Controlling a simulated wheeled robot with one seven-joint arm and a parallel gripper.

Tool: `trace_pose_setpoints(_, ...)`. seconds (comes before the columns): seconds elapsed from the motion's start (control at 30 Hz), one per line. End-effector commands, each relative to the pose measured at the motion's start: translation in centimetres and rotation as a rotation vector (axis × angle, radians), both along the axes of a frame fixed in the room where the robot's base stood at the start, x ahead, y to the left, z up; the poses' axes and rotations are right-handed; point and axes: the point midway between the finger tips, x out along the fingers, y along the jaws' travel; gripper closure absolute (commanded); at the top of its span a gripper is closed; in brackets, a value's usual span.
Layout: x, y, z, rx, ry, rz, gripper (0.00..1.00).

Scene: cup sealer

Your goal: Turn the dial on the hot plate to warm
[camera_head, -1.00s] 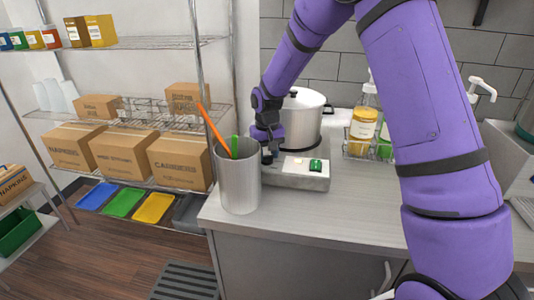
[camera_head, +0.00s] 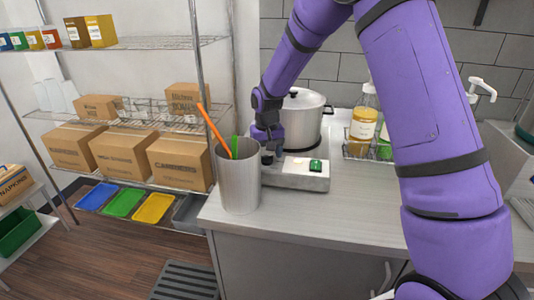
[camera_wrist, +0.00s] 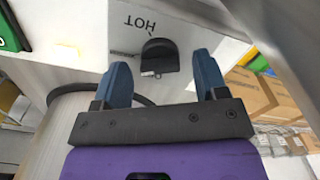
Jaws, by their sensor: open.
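The hot plate (camera_head: 300,177) is a grey box on the counter with a lidded metal pot (camera_head: 303,115) on it. My gripper (camera_wrist: 164,75) is open, with one blue finger on either side of the dial and gaps between. In the head view my gripper (camera_head: 270,145) is at the hot plate's left end, partly hidden by the metal canister, and the dial cannot be made out.
A tall metal canister (camera_head: 238,185) with an orange and a green stick stands just in front of my gripper. A rack with sauce bottles (camera_head: 363,128) is to the right. The counter's front right (camera_head: 340,215) is clear. Shelves with boxes are at left.

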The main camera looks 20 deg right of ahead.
Motion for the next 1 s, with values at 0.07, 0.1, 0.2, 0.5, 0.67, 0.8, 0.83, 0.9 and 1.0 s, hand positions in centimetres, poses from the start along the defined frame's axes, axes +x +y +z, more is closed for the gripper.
trace_pose_setpoints(0.07, 0.0, 0.0, 0.1, 0.0, 0.0, 0.0, 0.34)
trace_pose_setpoints(0.1, 0.0, 0.0, 0.3, 0.0, 0.0, 0.0, 0.34)
trace_pose_setpoints(0.2, 0.0, 0.0, 1.2, 0.0, -0.001, 0.0, 0.34)
trace_pose_setpoints(0.5, 0.1, 0.0, 6.7, 0.001, -0.004, -0.001, 0.34)
trace_pose_setpoints(0.67, 0.0, 0.0, 9.1, 0.0, -0.002, -0.001, 0.34)
trace_pose_setpoints(0.8, 0.0, 0.0, 10.4, 0.0, -0.001, 0.0, 0.34)
trace_pose_setpoints(0.83, 0.0, 0.0, 10.5, 0.0, -0.001, 0.0, 0.34)
trace_pose_setpoints(0.9, 0.0, 0.0, 10.7, 0.0, -0.001, 0.0, 0.34)
trace_pose_setpoints(1.0, 0.0, 0.0, 10.8, 0.0, 0.0, 0.0, 0.34)
